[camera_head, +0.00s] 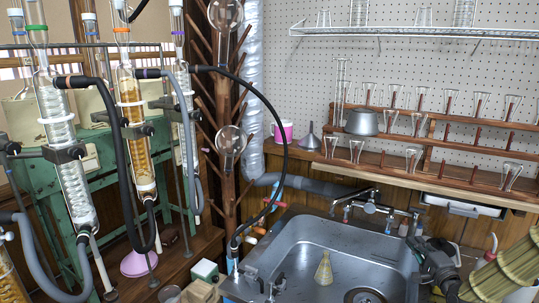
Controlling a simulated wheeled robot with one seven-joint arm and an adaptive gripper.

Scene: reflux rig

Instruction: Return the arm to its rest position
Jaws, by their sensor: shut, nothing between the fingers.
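My gripper (424,247) is at the lower right, a dark shape at the right edge of the sink, partly lost against the clutter there. It is shut and holds nothing. Most of my arm is out of the picture, so its full pose cannot be told. A conical flask (324,268) with a yellowish tint stands upright in the metal sink (290,250), to the left of my gripper and apart from it.
Glass condensers (62,140) with black and grey hoses stand at the left. A tap (370,207) rises behind the sink. Wooden racks of glassware (470,145) line the back wall. Free room lies above the sink.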

